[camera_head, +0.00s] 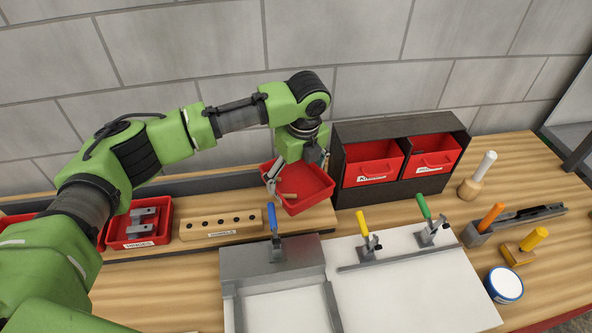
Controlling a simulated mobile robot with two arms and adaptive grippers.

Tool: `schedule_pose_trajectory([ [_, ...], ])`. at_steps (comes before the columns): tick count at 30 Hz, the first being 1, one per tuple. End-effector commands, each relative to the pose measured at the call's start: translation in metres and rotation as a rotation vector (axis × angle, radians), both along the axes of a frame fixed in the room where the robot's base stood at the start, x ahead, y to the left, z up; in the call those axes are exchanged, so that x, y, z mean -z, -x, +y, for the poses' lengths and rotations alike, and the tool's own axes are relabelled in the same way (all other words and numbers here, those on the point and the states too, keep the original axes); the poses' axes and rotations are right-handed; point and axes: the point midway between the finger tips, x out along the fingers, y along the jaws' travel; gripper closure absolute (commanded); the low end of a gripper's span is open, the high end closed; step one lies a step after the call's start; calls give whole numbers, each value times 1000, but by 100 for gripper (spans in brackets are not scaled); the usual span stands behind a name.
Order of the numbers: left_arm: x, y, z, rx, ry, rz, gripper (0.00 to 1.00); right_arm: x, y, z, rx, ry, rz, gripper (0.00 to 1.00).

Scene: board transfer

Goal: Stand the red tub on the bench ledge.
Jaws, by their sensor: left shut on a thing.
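The red tub (309,186) is in the middle of the head view, left of the dark cabinet. My left gripper (288,183) is shut on its near left side. The tub looks tilted in the picture, and a small wooden-coloured piece shows inside it. It is over the right end of the wooden bench ledge (312,219). I cannot tell whether its base touches the ledge. The gripper hides part of the tub's left wall. My right gripper is not in view.
A dark cabinet (400,128) with two red drawers stands close right of the tub. A drilled wooden block (221,226) and another red tub (119,241) with metal parts sit to the left. Upright clamp handles, including a blue one (272,217), stand in front.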

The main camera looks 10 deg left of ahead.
Motion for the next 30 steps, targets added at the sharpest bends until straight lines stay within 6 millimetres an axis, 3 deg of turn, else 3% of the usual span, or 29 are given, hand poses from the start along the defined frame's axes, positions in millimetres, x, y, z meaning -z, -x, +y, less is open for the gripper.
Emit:
schedule_pose_trajectory([
  [23,15,0,0,-1,2,-2,38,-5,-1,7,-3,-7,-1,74],
  [24,15,0,0,-1,1,-1,11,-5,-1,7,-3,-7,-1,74],
  [25,15,0,0,-1,1,-1,3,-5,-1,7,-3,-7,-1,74],
  [30,15,0,0,-1,1,-1,0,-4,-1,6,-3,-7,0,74],
])
